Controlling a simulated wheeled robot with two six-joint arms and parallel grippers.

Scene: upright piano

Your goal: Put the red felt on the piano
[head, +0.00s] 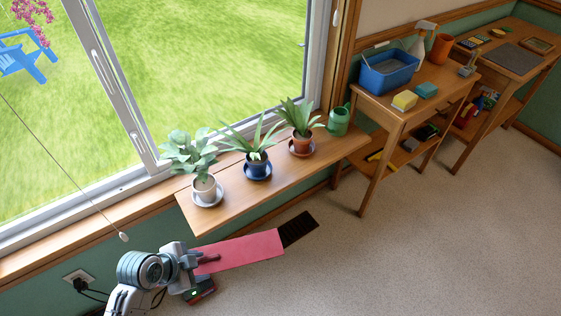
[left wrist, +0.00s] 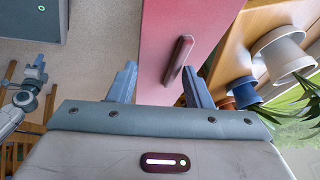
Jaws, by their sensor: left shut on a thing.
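The red felt (head: 245,250) is a long, flat pinkish-red strip in the lower middle of the head view. My left gripper (head: 205,259) is shut on it at its left end, and the strip stretches out to the right, in front of the plant shelf. In the left wrist view the felt (left wrist: 166,22) runs up from between my fingers (left wrist: 160,85), with a dark red raised grip on it. Part of my right arm shows at the left of the left wrist view, too small to read its gripper. The piano is not in view.
A wooden window shelf (head: 290,187) carries several potted plants and a green watering can (head: 339,121). A side table at right holds a blue basin (head: 388,73) and sponges. A dark slatted strip (head: 298,229) lies beyond the felt's end. The carpet (head: 390,250) at lower right is clear.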

